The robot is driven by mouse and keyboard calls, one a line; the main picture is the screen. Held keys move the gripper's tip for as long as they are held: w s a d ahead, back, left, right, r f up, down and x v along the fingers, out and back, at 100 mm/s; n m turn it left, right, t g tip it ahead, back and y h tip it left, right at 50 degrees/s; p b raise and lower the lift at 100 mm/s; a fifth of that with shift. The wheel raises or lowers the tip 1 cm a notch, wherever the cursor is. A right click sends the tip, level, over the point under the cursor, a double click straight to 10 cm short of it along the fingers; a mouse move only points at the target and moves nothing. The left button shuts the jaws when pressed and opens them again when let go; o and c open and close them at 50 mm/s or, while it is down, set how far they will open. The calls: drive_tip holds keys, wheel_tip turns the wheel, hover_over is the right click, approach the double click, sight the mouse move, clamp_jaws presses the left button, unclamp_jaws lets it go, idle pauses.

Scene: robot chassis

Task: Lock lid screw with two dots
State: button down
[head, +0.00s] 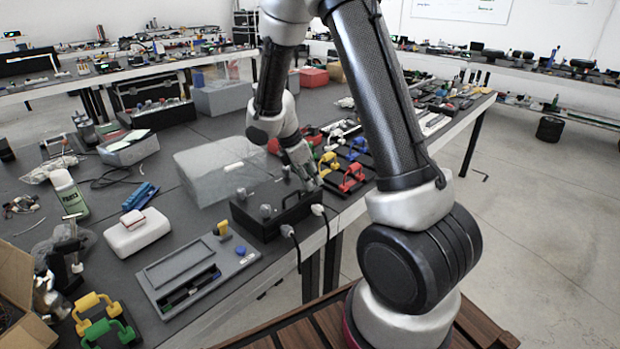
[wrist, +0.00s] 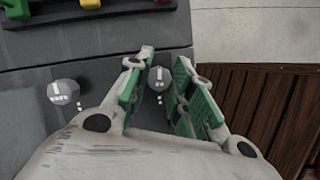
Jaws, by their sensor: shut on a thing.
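The black box (head: 275,222) with grey lid screws sits at the table's front edge in the head view. My gripper (head: 309,183) reaches down over its right end. In the wrist view, my gripper (wrist: 162,88) has its green-padded fingers on either side of a round grey screw (wrist: 160,76) and is shut on it. Small white dots lie just below this screw; they look like two, but are tiny. Another grey screw (wrist: 63,92) with white dots beside it stands to the left, clear of the fingers. In the head view, the gripped screw is hidden by the fingers.
Cable plugs (head: 318,209) stick out of the box's front. A clear grey case (head: 225,168) stands behind it. Red and yellow handled pieces (head: 351,178) lie to the right. A grey tray (head: 197,275) lies to the left, beside a white box (head: 137,232).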

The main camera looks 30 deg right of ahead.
drive_tip(key=m, duration=0.2)
drive_tip(key=m+g, duration=0.1)
drive_tip(key=m, duration=0.1)
drive_tip(key=shift+w+g, duration=0.1)
drive_tip(key=shift+g, duration=0.2)
drive_tip(key=m+g+y, duration=0.1)
drive_tip(key=m, duration=0.4)
drive_tip(key=shift+d, duration=0.1)
drive_tip(key=m+g+y, duration=0.1)
drive_tip(key=m+y, duration=0.1)
drive_tip(key=m, duration=0.2)
drive_tip(key=shift+d+m+g+y, duration=0.1)
drive_tip(key=shift+m+g+y, duration=0.35)
drive_tip(key=shift+m, duration=1.35)
drive_tip(key=shift+y, duration=0.25)
drive_tip(key=c, duration=1.2)
unclamp_jaws()
drive_tip(key=shift+c, duration=0.2)
drive_tip(key=shift+t, duration=0.25)
